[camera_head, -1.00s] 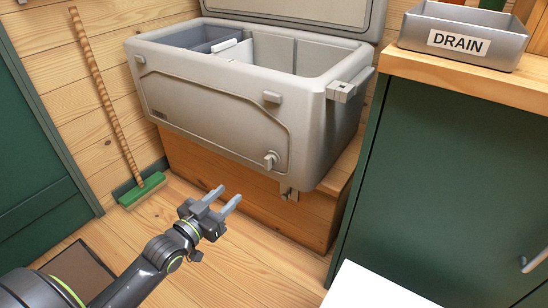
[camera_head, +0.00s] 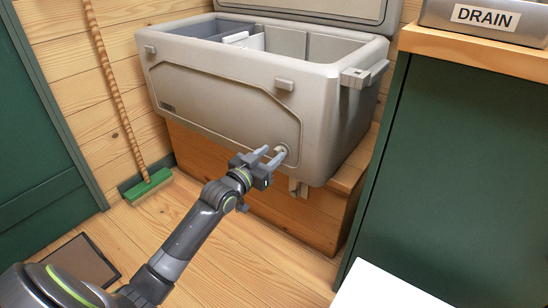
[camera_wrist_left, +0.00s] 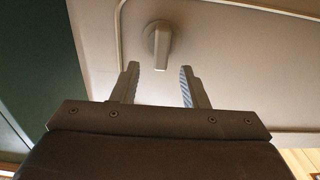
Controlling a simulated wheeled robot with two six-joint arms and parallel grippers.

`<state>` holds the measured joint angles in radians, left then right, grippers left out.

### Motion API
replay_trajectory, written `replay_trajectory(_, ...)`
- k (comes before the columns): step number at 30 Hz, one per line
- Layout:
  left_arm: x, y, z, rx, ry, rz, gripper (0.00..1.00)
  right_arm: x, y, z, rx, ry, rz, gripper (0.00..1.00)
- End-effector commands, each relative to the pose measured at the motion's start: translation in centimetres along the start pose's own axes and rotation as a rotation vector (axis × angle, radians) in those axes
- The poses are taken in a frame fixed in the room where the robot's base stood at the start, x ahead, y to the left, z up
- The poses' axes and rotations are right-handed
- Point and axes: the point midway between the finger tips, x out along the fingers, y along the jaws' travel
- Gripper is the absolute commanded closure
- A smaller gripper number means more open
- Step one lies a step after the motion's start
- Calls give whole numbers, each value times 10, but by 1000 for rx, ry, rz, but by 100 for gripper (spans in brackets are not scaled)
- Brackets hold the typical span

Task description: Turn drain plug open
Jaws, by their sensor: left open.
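The drain plug (camera_head: 281,152) is a small light-grey knob low on the front of the grey cooler (camera_head: 215,95), near its right end. In the left wrist view the plug (camera_wrist_left: 157,42) shows a round base with a raised handle, just beyond and between the fingertips. My left gripper (camera_head: 272,155) is open and empty in front of the plug, with its fingers pointing at it. In the left wrist view my left gripper (camera_wrist_left: 160,72) has a clear gap between its fingers. In the head view the fingertips partly cover the plug; contact cannot be told. My right gripper is not in view.
The cooler's lid (camera_head: 320,10) is up, and it stands on a wooden bench (camera_head: 220,148). A green cabinet (camera_head: 455,170) stands at right, with a tray labelled DRAIN (camera_head: 485,18) on top. A green broom (camera_head: 147,186) leans at left. The floor (camera_head: 255,255) between is clear.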

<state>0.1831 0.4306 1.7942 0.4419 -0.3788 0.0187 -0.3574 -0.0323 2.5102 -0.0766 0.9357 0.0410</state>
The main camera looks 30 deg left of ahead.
Motion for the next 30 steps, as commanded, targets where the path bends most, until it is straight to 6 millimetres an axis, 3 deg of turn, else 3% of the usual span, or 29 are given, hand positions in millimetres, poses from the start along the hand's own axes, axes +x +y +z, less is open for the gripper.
replay_trajectory(6,19,0,1,-1,1,0,60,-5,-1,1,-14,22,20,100)
replay_trajectory(17,22,0,0,-1,0,0,61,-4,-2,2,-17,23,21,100)
replay_trajectory(26,22,0,0,-1,-1,0,100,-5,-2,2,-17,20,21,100)
replay_trajectory(30,22,0,2,-2,-4,0,100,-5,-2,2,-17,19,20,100)
